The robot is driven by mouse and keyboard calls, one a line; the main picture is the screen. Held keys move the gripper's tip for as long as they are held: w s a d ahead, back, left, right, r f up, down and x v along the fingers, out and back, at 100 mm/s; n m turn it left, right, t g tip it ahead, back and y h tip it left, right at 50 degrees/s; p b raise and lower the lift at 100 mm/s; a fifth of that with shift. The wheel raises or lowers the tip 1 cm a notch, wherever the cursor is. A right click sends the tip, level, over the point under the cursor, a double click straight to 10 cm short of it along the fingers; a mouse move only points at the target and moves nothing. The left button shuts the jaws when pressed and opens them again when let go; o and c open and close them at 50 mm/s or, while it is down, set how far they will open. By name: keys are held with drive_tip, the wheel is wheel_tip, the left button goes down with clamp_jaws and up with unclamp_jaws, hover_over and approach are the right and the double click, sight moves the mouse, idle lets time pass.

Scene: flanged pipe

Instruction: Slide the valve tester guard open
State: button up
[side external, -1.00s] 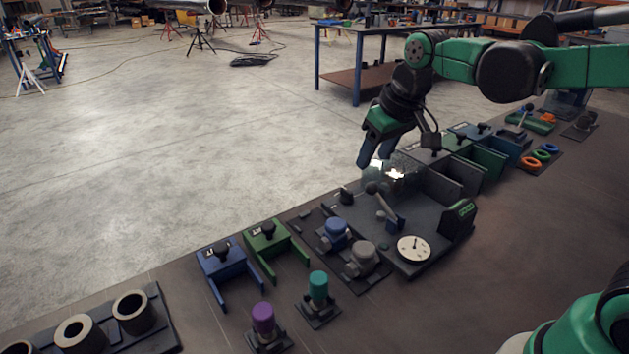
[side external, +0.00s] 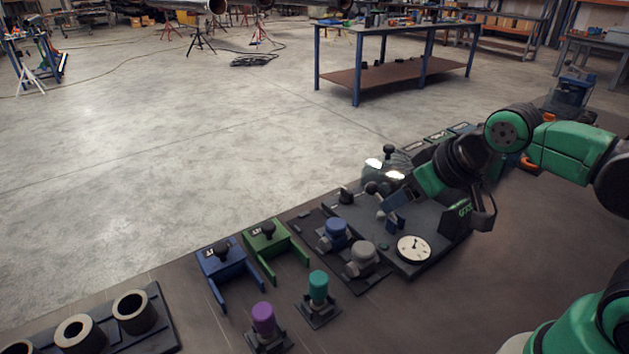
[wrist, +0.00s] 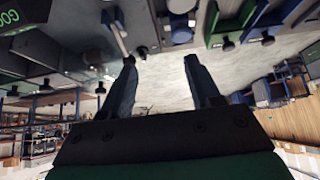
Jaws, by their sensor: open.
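The valve tester (side external: 365,215) is a dark plate on the bench with a round dial (side external: 413,248), a ball-topped lever and a green-marked display box (side external: 457,213). Its guard (side external: 376,176) is a clear, glinting cover at the plate's far end. A black knob (side external: 389,150) stands up at the guard. My gripper (side external: 408,180) is low over the tester, pointing left, close to the guard and lever; its fingertips are hard to make out there. In the wrist view my gripper (wrist: 160,62) is open, with nothing seen between its dark blue fingers. I cannot tell whether it touches anything.
Blue (side external: 225,268) and green (side external: 275,245) brackets stand left of the tester. Blue and grey valves (side external: 362,258) sit close beside it. Purple (side external: 263,318) and teal (side external: 318,287) capped pieces stand nearer. More fixtures behind are partly hidden by my arm.

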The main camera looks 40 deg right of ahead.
drive_tip(key=w+d+r+m+g, duration=0.1)
drive_tip(key=w+d+r, duration=0.2)
drive_tip(key=w+d, duration=0.2)
drive_tip(key=shift+w+d+r+m+h, duration=0.3)
drive_tip(key=shift+w+d+h, duration=0.1)
drive_tip(key=shift+w, duration=0.7)
drive_tip(key=m+g, duration=0.1)
drive_tip(key=g, duration=0.1)
approach(391, 147)
drive_tip(key=f, duration=0.1)
drive_tip(key=w+f, duration=0.1)
drive_tip(key=shift+a+f, duration=0.25)
drive_tip(key=shift+f, duration=0.05)
drive_tip(key=shift+w+d+f, duration=0.1)
drive_tip(key=shift+d+f, duration=0.05)
drive_tip(key=shift+d, duration=0.1)
drive_tip(key=shift+x, duration=2.75)
drive_tip(key=shift+d, duration=0.1)
clamp_jaws()
